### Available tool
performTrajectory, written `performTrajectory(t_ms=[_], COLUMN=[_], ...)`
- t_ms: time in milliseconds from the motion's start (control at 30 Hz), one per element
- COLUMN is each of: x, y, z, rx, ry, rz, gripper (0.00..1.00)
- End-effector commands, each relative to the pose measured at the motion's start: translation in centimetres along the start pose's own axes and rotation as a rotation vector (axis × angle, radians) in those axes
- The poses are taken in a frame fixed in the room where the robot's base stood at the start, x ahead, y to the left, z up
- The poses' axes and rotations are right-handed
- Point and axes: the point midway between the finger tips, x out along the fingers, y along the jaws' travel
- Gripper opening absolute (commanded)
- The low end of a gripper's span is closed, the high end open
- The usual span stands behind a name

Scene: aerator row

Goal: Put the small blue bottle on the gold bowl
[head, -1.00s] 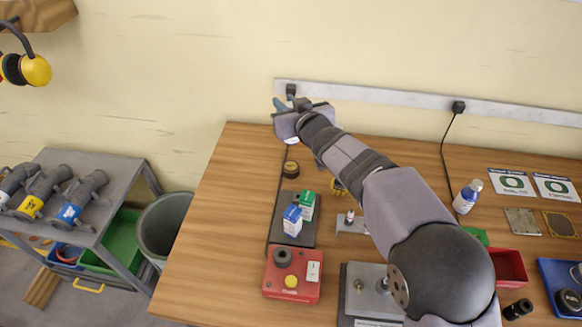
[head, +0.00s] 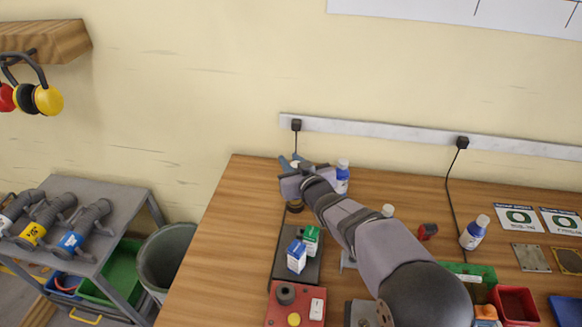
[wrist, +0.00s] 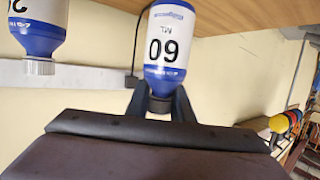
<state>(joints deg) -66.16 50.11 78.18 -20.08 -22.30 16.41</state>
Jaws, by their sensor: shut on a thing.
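My gripper (head: 295,162) is over the back left of the wooden bench. In the wrist view its fingers (wrist: 160,103) are shut on the dark cap end of the small blue bottle (wrist: 167,50), which has a white label reading 60 ML. That view is inverted, with the bench at the top, so the bottle hangs upright. In the head view the bottle is mostly hidden by my gripper. I cannot clearly pick out the gold bowl; a dark round thing with a gold-brown part (head: 295,206) shows just below my gripper.
Another blue-and-white bottle (head: 342,178) stands close right of my gripper; a third (head: 474,233) is farther right. Blue (head: 297,257) and green (head: 311,239) cartons stand in front on a dark plate. A red control box (head: 296,306) is nearer.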

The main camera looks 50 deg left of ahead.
Motion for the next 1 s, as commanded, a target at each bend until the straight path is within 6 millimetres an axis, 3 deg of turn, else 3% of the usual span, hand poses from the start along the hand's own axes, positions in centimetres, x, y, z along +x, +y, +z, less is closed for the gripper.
performTrajectory(t_ms=[167,600,633,700,1000], x=[0.6,0.8,0.8,0.8,0.7], y=[0.0,0.0,0.0,0.0,0.0], z=[1.9,2.5,2.5,2.5,2.4], rx=[0.0,-0.001,-0.001,-0.001,0.0], ry=[-0.002,0.001,0.0,-0.001,-0.001], rz=[0.0,0.0,0.0,0.0,0.0], gripper=[0.0,0.0,0.23,0.39,0.39])
